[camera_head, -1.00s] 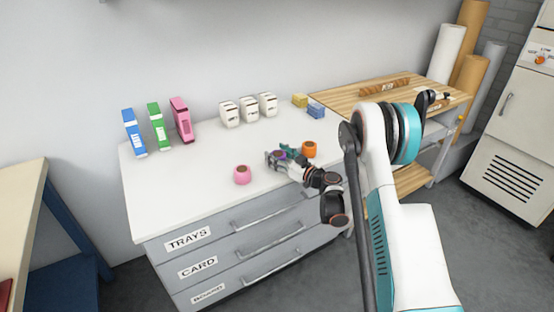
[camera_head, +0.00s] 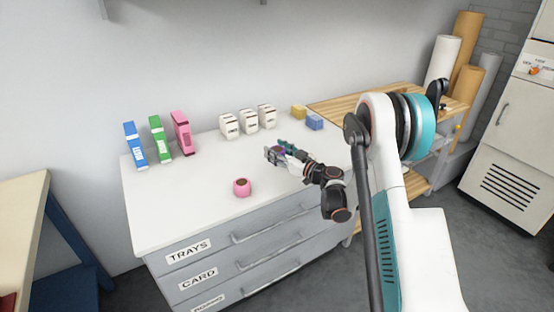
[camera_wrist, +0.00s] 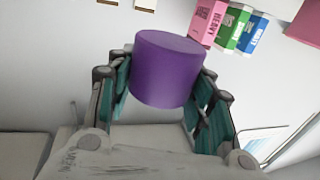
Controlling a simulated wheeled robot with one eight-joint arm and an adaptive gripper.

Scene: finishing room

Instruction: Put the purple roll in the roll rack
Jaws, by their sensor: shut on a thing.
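My gripper (camera_head: 277,152) is shut on the purple roll (camera_wrist: 166,72). In the wrist view the roll sits between the two teal-padded fingers, with its flat end showing. In the head view only a small part of the purple roll (camera_head: 278,149) shows between the fingers. The gripper appears to hold it above the white counter. I cannot make out a roll rack in either view.
A pink roll (camera_head: 242,187) stands on the white counter (camera_head: 185,205), left of my gripper. Pink, green and blue boxes (camera_head: 157,138), white containers (camera_head: 248,121) and small yellow and blue blocks stand at the back. A wooden bench (camera_head: 335,108) is to the right.

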